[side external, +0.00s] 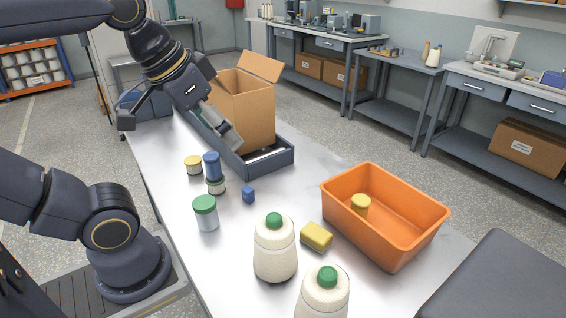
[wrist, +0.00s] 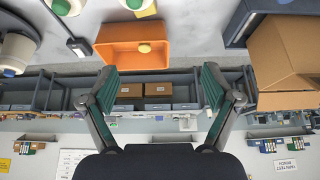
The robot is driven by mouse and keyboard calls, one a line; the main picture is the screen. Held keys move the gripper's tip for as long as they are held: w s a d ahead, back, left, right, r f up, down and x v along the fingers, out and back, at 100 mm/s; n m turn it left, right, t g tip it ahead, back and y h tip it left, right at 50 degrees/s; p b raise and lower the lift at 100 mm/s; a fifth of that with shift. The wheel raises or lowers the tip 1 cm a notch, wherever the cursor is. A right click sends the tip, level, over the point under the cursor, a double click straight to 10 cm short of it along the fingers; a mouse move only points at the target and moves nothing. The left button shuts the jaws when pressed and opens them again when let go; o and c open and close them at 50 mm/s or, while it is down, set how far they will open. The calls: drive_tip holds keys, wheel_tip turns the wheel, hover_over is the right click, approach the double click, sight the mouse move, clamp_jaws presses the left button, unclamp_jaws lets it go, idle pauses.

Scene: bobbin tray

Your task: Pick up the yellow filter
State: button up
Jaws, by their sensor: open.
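A short yellow cylinder (side external: 361,203), which looks like the yellow filter, stands inside the orange bin (side external: 428,234) at the right of the table. It also shows in the wrist view (wrist: 144,48), inside the bin (wrist: 113,57). My gripper (side external: 180,128) is open and empty, raised above the far left part of the table by the cardboard box, well away from the bin. In the wrist view, my gripper's (wrist: 160,85) two fingers are spread wide with nothing between them.
A yellow block (side external: 316,236) lies beside the bin. A cardboard box (side external: 245,108) stands in a dark tray (side external: 270,165).

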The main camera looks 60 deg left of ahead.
drive_tip(key=w+a+r+n+g, duration=0.2)
drive_tip(key=w+a+r, duration=0.4)
drive_tip(key=w+a, duration=0.3)
drive_tip(key=n+g, duration=0.2)
drive_tip(key=g, duration=0.2)
hover_over(193, 160)
drive_tip(key=a, duration=0.1)
wheel_tip(193, 160, down, 6)
drive_tip(key=f, duration=2.8)
drive_tip(key=shift+d, duration=0.2)
drive_tip(key=f, duration=0.5)
drive_tip(key=shift+d+f, duration=0.2)
drive_tip(key=shift+f, duration=0.2)
drive_tip(key=c, duration=1.2)
